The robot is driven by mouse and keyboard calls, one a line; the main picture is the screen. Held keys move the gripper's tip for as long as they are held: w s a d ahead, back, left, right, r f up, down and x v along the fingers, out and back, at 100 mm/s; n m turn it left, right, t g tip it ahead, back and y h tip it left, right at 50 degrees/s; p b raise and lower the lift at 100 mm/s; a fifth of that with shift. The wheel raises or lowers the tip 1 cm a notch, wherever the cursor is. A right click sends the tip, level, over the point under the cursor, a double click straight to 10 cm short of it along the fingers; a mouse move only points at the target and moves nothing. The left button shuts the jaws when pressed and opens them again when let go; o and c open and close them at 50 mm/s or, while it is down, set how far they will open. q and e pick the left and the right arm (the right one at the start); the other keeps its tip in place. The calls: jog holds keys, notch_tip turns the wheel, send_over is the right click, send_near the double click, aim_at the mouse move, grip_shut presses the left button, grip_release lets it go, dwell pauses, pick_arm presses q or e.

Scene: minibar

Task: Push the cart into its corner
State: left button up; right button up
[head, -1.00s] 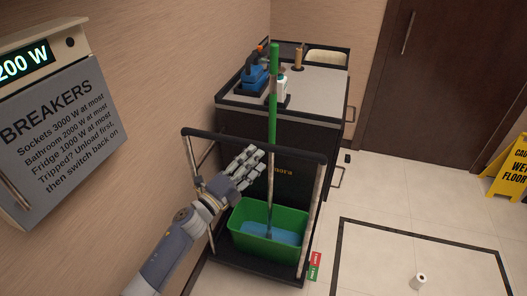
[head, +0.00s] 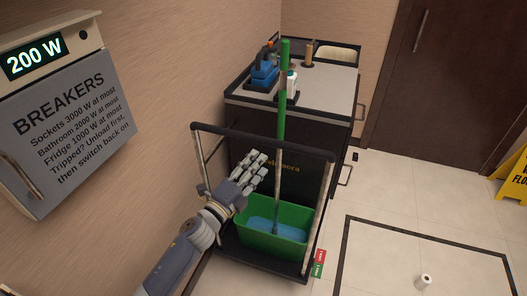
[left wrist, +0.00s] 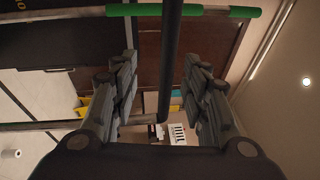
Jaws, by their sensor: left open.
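The cart (head: 250,135) is a dark housekeeping cart with a grey top, standing along the left wall. Its near end has a black push bar (head: 262,143) on two uprights, above a low platform with a green bucket (head: 265,243). A green-topped mop handle (head: 284,95) rises from the bucket. My left gripper (head: 257,168) is open at the push bar. In the left wrist view a dark bar (left wrist: 171,50) runs between the spread fingers (left wrist: 160,85); I cannot tell whether they touch it. My right gripper is not in view.
A breaker box (head: 70,120) reading 200 W hangs on the left wall. A dark outlined rectangle (head: 430,233) marks open floor at right, with a white roll (head: 424,281) in it. A yellow wet-floor sign (head: 514,182) stands before a brown door (head: 440,85). A red-green tag (head: 319,262) lies near the cart.

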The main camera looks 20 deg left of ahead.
aim_at(273, 146)
pick_arm(q)
jog(key=s+d+r+n+g+y+p, duration=0.1)
jog(key=d+r+n+g+y, duration=0.45)
jog(key=y, duration=0.55)
jog(key=w+a+f, duration=0.1)
jog(key=w, duration=0.2)
jog(key=w+a+f+n+t+p, duration=0.1)
jog(key=w, duration=0.2)
jog(key=w+a+f+n+t, duration=0.1)
jog(key=w, duration=0.2)
jog(key=shift+w+p, duration=0.3)
jog(key=shift+p, duration=0.1)
grip_shut()
